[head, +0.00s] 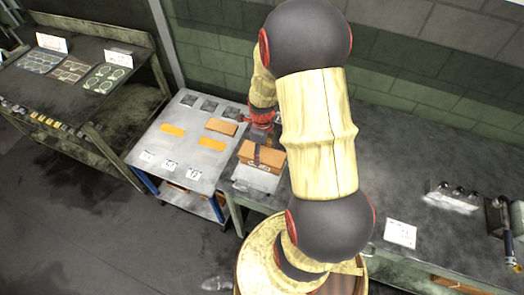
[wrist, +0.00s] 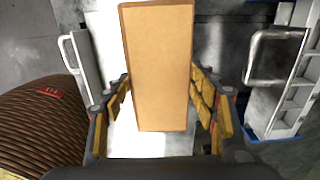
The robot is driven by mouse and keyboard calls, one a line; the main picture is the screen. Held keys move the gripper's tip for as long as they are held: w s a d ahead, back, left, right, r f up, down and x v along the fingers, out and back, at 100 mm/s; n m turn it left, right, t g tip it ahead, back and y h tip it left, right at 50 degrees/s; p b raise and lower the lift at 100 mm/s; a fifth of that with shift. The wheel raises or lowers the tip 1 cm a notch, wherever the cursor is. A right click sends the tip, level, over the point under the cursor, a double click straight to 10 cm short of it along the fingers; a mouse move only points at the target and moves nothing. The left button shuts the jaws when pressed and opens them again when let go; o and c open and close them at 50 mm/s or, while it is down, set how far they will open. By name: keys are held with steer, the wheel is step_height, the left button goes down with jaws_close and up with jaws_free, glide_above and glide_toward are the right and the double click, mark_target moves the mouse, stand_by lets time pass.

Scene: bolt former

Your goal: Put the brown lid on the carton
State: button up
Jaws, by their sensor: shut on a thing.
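The brown lid (wrist: 158,65) fills the middle of the wrist view as a plain brown rectangle between the two fingers of my gripper (wrist: 160,105), which is shut on it. In the head view a brown boxy shape (head: 271,157) stands below my gripper (head: 259,145) at the near left corner of the dark bench. Its lower front (head: 257,168) carries dark marks and looks like the carton. The lid seems to be at or just above its top; I cannot tell whether they touch. The wrist view does not clearly show the carton.
A grey table (head: 150,140) to the left bears flat orange pieces (head: 172,130), a brown block (head: 221,127) and small white cards. A white sheet (head: 255,181) lies before the carton. Metal fittings (head: 455,193) and a card (head: 400,234) are on the bench to the right.

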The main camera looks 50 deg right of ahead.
steer(key=o, duration=0.9)
steer(key=shift+r, duration=0.1)
step_height(320, 180, up, 12)
steer(key=shift+f, duration=0.1)
stand_by(0.4)
stand_by(0.5)
